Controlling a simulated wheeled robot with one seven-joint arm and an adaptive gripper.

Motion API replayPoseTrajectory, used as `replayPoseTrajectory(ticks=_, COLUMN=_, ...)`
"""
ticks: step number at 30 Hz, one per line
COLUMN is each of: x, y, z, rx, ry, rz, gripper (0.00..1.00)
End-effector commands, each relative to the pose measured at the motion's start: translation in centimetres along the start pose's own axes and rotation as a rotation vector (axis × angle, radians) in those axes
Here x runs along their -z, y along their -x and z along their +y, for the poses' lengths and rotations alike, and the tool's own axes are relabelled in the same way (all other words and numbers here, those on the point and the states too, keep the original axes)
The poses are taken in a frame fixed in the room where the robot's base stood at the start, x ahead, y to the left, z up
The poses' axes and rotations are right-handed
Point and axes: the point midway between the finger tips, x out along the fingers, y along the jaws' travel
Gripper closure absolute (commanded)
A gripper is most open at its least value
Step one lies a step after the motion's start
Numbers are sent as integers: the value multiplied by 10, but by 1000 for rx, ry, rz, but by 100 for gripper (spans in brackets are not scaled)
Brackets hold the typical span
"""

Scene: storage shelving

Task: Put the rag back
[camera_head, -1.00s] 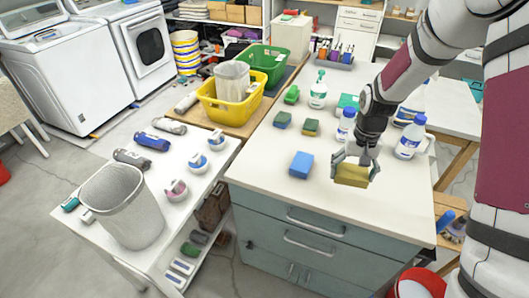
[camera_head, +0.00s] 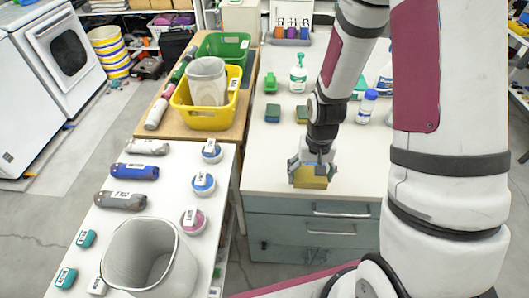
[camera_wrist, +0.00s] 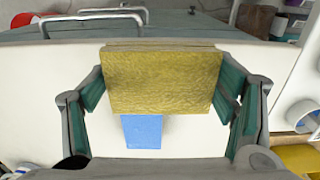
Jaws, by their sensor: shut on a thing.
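In the wrist view the block (camera_wrist: 163,80) sits between the two fingers (camera_wrist: 162,100).
A yellow basket (camera_head: 205,115) and a green basket (camera_head: 222,47) are at left. A grey bin (camera_head: 150,255) stands on the left table. The counter's front left is clear.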

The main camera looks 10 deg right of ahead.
Motion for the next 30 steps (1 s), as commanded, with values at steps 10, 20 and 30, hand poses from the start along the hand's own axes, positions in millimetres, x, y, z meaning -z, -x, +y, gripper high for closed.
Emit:
replayPoseTrajectory(ticks=10, x=41, y=-5, z=-30, rx=0, ry=2, rz=1, gripper=57)
replayPoseTrajectory(ticks=20, x=103, y=-12, z=-74, rx=0, ry=0, rz=1, gripper=57)
replayPoseTrajectory(ticks=30, x=130, y=-16, z=-93, rx=0, ry=-1, rz=1, gripper=57)
